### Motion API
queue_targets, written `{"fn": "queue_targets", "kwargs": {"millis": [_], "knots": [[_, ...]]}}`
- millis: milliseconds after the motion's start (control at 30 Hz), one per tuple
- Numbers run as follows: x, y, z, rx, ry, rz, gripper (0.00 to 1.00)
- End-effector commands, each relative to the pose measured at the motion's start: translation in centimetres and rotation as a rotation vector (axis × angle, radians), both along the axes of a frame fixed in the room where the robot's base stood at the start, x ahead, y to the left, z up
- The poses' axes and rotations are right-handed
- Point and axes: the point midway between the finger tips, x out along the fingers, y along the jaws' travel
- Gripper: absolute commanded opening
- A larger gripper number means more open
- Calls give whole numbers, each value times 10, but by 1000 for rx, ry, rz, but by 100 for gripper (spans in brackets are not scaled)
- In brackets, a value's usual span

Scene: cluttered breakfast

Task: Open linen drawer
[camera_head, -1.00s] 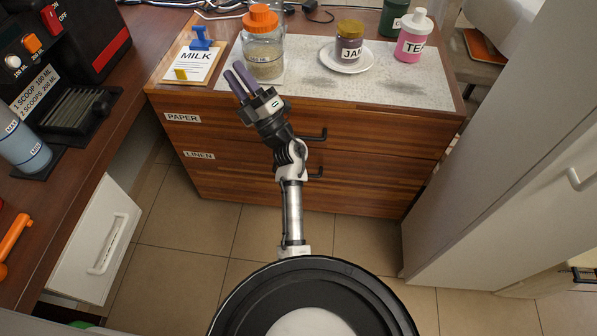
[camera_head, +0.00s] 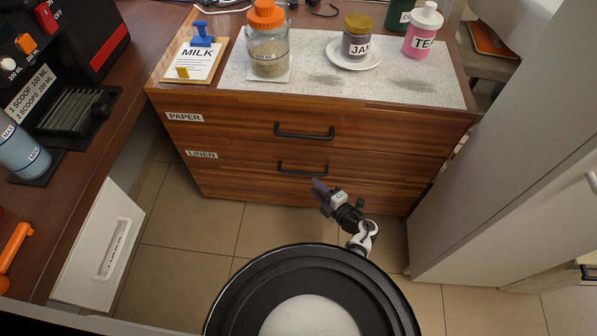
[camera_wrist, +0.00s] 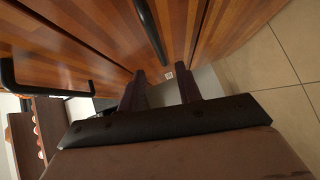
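The linen drawer (camera_head: 235,168) is the wooden front labelled LINEN, below the PAPER drawer in the head view; it looks closed. Its black bar handle (camera_head: 303,171) is in plain sight, and a black handle (camera_wrist: 150,30) at the top of the wrist view appears to be the same one. My gripper (camera_head: 318,187) is just below and right of the handle's middle in the head view. In the wrist view its two dark purple fingers (camera_wrist: 160,73) stand apart with nothing held between them. The handle lies beyond the fingertips, not between them.
The PAPER drawer's handle (camera_head: 304,131) is above. The cabinet top holds a milk sign (camera_head: 197,61), a jar with an orange lid (camera_head: 267,52), a jam jar (camera_head: 357,43) and a pink tea container (camera_head: 423,34). Tiled floor (camera_head: 200,225) is clear.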

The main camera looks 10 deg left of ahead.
Motion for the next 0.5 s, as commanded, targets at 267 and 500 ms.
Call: {"fn": "queue_targets", "kwargs": {"millis": [267, 500], "knots": [[42, 44, -10, 2, -3, 4, 34], [62, 64, -13, 1, -1, 1, 34]]}}
